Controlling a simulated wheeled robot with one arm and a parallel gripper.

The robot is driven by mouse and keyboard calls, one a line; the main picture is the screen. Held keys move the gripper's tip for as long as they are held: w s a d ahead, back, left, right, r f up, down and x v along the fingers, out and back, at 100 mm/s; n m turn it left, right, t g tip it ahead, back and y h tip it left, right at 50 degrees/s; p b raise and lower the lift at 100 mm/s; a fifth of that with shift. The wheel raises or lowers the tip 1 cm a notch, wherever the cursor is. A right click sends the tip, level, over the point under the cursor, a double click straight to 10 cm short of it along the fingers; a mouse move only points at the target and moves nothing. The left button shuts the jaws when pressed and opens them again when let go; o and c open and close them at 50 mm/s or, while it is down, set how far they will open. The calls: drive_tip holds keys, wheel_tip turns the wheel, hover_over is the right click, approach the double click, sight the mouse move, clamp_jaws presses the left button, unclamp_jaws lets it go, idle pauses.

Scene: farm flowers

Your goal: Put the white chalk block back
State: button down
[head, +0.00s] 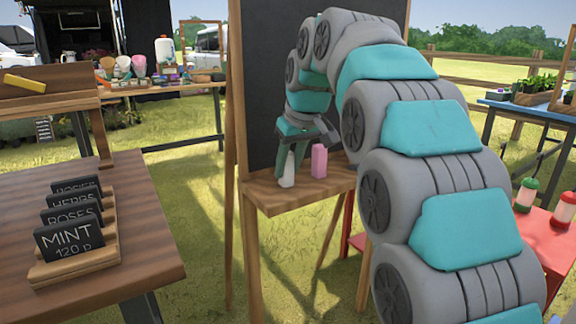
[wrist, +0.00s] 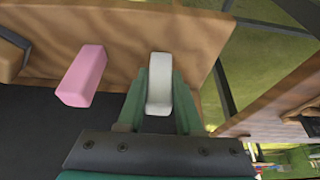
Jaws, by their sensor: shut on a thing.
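The white chalk block (head: 288,169) stands upright at the left part of the chalkboard's wooden ledge (head: 262,196). My gripper (head: 292,168) is shut on it, with a green finger on either side. In the wrist view the white chalk block (wrist: 159,85) sits between the two fingers of my gripper (wrist: 160,95), over the ledge (wrist: 140,35). Its lower end seems to touch the ledge, but I cannot tell for certain. A pink chalk block (head: 319,161) stands upright on the ledge to the right; it also shows in the wrist view (wrist: 82,76).
The black chalkboard (head: 270,80) rises behind the ledge. A wooden table (head: 140,215) with several sign cards, including a MINT card (head: 68,238), stands at the left. A yellow block (head: 25,83) lies on a wooden shelf there. A red table with bottles (head: 525,195) stands at the right.

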drive_tip(key=shift+f, duration=0.15)
drive_tip(key=c, duration=0.6)
unclamp_jaws()
drive_tip(key=p+v, duration=0.3)
drive_tip(key=v, duration=0.9)
drive_tip(key=shift+s+d, duration=0.1)
